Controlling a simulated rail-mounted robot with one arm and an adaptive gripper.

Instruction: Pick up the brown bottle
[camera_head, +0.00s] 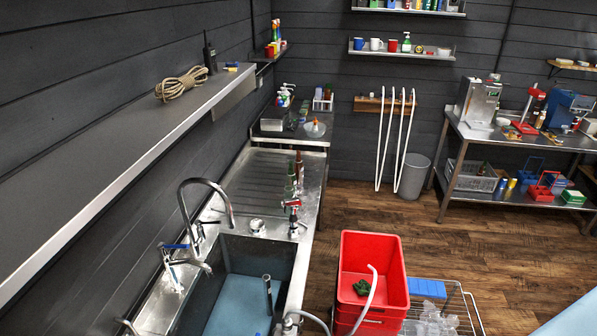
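A narrow brown bottle (298,167) appears to stand upright on the steel drainboard (250,180), near its right edge. It is small in this view. My gripper is not in view.
A sink (242,285) with a tall curved tap (207,190) lies in front of the drainboard. A long wall shelf (130,125) runs along the left. Red crates (372,265) and a wire rack (466,315) stand on the floor at right. Open floor (440,235) lies beyond.

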